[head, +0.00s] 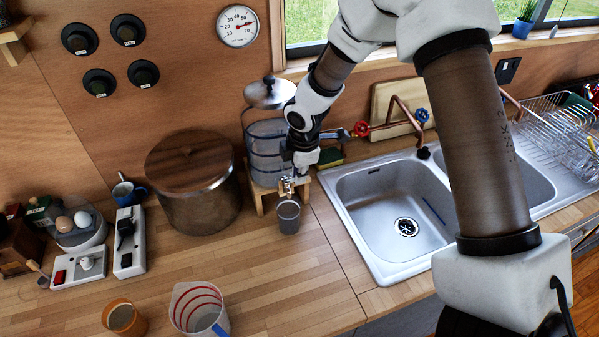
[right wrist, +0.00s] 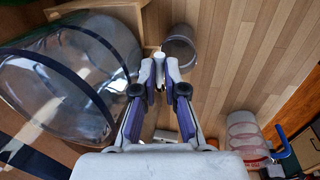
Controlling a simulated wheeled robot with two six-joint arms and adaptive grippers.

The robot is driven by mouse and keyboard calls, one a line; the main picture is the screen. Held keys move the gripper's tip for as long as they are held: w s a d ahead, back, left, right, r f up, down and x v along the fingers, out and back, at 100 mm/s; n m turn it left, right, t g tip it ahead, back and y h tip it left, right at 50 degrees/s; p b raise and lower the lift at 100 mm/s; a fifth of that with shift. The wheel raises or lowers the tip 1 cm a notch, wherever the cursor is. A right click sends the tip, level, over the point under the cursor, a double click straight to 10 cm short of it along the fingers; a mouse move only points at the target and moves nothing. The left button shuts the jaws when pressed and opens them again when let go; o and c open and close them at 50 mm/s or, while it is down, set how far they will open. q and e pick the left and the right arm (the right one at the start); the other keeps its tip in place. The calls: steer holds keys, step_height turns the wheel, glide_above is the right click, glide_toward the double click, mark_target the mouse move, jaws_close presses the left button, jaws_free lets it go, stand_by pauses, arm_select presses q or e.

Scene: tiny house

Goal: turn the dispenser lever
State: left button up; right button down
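The dispenser (head: 266,150) is a clear ribbed jar with a metal lid, on a wooden stand at the back of the counter. Its glass body (right wrist: 70,75) fills the left of the right wrist view. The small metal tap with its lever (head: 287,188) sits low on the jar's front, above a grey cup (head: 289,216); the cup also shows in the wrist view (right wrist: 180,47). My right gripper (head: 300,172) points down at the tap. Its fingertips (right wrist: 160,71) are close together around the small pale lever, which they partly hide. My left gripper is not in view.
A large lidded pot (head: 195,190) stands left of the dispenser. The sink (head: 385,205) is to the right, with copper taps behind it. A measuring jug (head: 198,308) and an orange cup (head: 122,318) stand at the front. The counter between them and the pot is clear.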

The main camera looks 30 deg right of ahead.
steer(key=shift+f, duration=0.15)
steer(key=shift+s+f+m+b, duration=0.15)
steer(key=shift+f+m+b, duration=0.05)
steer(key=shift+m+b, duration=0.35)
steer(key=shift+s+a+m+b, duration=0.2)
steer(key=shift+s+m+b, duration=0.05)
steer(key=shift+m+b, duration=0.65)
steer(key=shift+s+a+m+g+h+b, duration=0.25)
steer(key=shift+m+b, duration=0.2)
steer(key=shift+m, duration=0.55)
steer(key=shift+s+a+m+g+h+b, duration=0.2)
steer(key=shift+m+b, duration=0.25)
steer(key=shift+m, duration=0.5)
